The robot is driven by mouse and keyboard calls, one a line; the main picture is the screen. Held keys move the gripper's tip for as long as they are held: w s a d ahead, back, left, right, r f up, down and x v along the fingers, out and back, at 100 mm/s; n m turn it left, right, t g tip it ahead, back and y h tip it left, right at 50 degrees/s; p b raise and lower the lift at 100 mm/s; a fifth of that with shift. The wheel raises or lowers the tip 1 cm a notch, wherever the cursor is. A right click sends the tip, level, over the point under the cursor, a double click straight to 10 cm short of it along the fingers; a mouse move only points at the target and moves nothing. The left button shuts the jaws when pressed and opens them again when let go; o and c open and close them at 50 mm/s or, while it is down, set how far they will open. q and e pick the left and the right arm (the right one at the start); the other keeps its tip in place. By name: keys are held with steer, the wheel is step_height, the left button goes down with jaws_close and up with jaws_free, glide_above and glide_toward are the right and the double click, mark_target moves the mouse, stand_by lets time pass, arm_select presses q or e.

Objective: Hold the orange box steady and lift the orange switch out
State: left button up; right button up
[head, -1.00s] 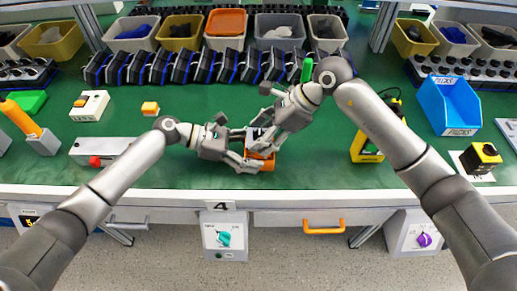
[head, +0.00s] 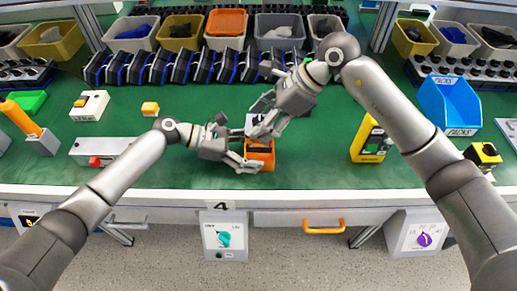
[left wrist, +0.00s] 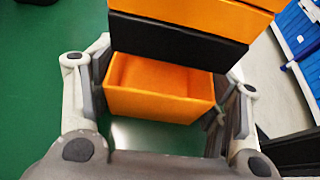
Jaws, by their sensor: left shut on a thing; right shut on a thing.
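The orange box (head: 259,155) stands on the green bench near its front edge. My left gripper (head: 254,157) is shut on the box, and the left wrist view shows the box (left wrist: 158,98) between its two fingers, with part of its hollow inside visible. My right gripper (head: 262,128) is above the box, shut on the orange switch. The switch shows in the left wrist view as a black body (left wrist: 175,42) with an orange part (left wrist: 200,12), over the box's opening. In the head view the right gripper mostly hides the switch.
A small orange-topped block (head: 150,108) and a white switch box (head: 89,106) lie to the left. A yellow device (head: 370,140) and a blue bin (head: 448,105) stand to the right. A row of black-and-blue parts (head: 165,68) lines the back. Bench between is clear.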

stand_by(0.3)
arm_select(q)
steer(key=o, duration=1.1)
